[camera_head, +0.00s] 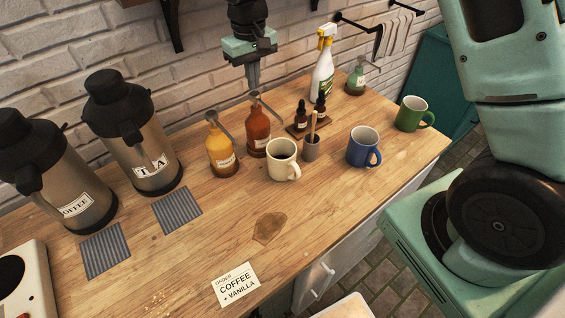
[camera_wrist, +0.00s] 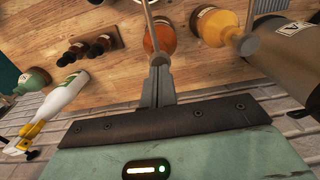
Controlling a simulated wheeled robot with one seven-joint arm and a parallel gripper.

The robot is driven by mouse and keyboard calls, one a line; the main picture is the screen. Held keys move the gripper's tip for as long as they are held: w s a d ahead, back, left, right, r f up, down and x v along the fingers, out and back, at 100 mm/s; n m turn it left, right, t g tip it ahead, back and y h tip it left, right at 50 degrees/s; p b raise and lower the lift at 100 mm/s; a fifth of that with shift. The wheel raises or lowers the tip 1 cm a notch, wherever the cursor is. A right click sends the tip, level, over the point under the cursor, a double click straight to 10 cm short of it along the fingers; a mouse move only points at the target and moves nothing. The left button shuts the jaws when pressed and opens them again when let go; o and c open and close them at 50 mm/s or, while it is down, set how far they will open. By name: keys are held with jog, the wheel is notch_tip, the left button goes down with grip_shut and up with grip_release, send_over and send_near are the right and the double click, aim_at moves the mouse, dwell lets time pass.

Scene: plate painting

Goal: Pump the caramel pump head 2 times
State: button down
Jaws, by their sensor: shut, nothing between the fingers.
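A red-brown pump bottle (camera_head: 258,135) stands upright on the wooden counter, its label too small to read. It looks like the caramel one by colour. Its pump head (camera_head: 257,97) is on top with a thin spout. My gripper (camera_head: 253,88) points down just over this pump head, shut and empty. I cannot tell whether the fingertips touch it.
A cream mug (camera_head: 284,164) stands close in front of the red-brown bottle. Dropper bottles (camera_head: 301,118), a spray bottle (camera_head: 322,75), and blue (camera_head: 363,150) and green (camera_head: 411,115) mugs are to the right. Two flasks (camera_head: 135,135) stand left. The brick wall is close behind.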

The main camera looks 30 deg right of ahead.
aim_at(255, 94)
jog(key=shift+f, duration=0.2)
jog(key=shift+f+b, duration=0.9)
jog(key=shift+f, duration=0.5)
jog(key=shift+r, duration=0.15)
jog(key=shift+r+p, duration=1.1)
jog(key=shift+r, duration=0.25)
jog(key=shift+f, duration=0.2)
jog(key=shift+f+b, duration=0.8)
jog(key=shift+f, duration=0.45)
jog(key=shift+r, duration=0.1)
jog(key=shift+r+p, duration=1.05)
jog(key=shift+r, duration=0.35)
